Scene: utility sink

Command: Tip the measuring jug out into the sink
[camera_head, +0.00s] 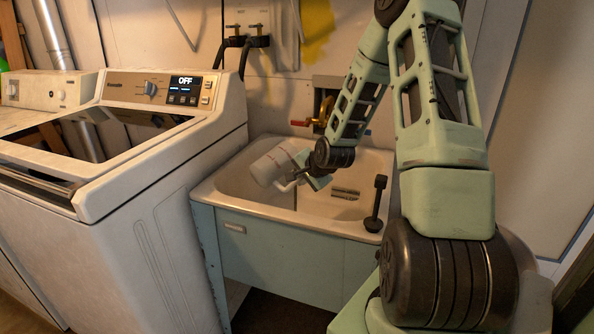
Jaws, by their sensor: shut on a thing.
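The measuring jug (268,168) is a whitish, translucent vessel. It is held above the left part of the utility sink (222,186) and is strongly tilted, leaning to the left. My gripper (296,182) is shut on the jug at its right side, where a pale handle shows. The sink is a cream basin set in a light blue cabinet. The jug's inside and any contents cannot be made out. My arm reaches in from the right and covers part of the basin's back right.
A washing machine (160,120) with a display reading OFF stands close to the sink's left. A dark upright tool with a round base (375,208) stands on the front right rim. A tap with a red handle (302,123) is on the back wall. The basin's middle looks clear.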

